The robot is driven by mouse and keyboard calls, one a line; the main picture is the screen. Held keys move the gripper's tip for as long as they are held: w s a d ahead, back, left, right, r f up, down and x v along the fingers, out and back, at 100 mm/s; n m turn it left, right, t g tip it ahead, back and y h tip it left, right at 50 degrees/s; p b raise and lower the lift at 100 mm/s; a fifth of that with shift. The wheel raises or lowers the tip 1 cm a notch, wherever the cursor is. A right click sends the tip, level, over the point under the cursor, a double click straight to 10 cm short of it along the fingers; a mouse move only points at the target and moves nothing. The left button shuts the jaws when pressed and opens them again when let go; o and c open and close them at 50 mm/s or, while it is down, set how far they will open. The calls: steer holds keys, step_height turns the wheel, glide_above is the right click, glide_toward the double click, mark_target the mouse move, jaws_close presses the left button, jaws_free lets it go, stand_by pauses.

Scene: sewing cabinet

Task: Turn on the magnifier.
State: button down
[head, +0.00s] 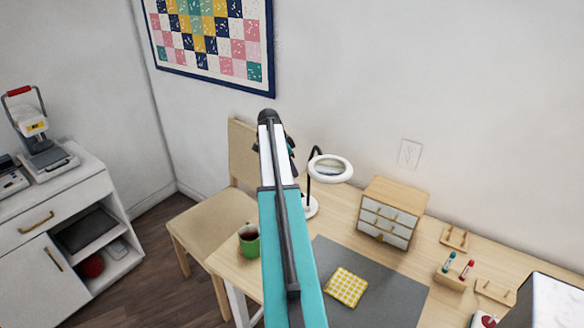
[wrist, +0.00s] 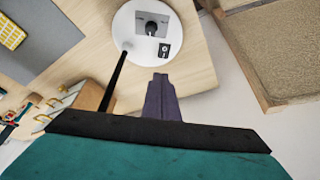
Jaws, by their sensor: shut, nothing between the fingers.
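The magnifier (head: 330,167) stands on the table's back left, with a white ring head, a thin black stem and a round white base (head: 310,208). I cannot tell whether the lamp is lit. My gripper (wrist: 161,77) is shut and empty, its tip just below the switch in the wrist picture; contact cannot be told. In the head view my arm mostly hides the gripper.
A green mug (head: 249,242) stands at the table's left edge, near a wooden chair (head: 205,222). A small drawer box (head: 392,212) stands right of the magnifier. A yellow checked pad (head: 346,287) lies on a grey mat (head: 395,298). Thread holders (head: 455,238) are further right.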

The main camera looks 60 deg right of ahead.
steer(key=p, duration=0.2)
glide_toward(303, 195)
steer(key=shift+s+d+f, duration=0.6)
steer(key=shift+d+f, duration=0.05)
steer(key=shift+f, duration=0.1)
steer(key=shift+w+a+p+x, duration=0.15)
steer(key=shift+p+x, duration=0.35)
steer(key=shift+x, duration=0.55)
steer(key=shift+w+a+p+x, duration=0.1)
steer(key=shift+p+x, duration=0.35)
steer(key=shift+x, duration=0.6)
steer(key=shift+f, duration=0.15)
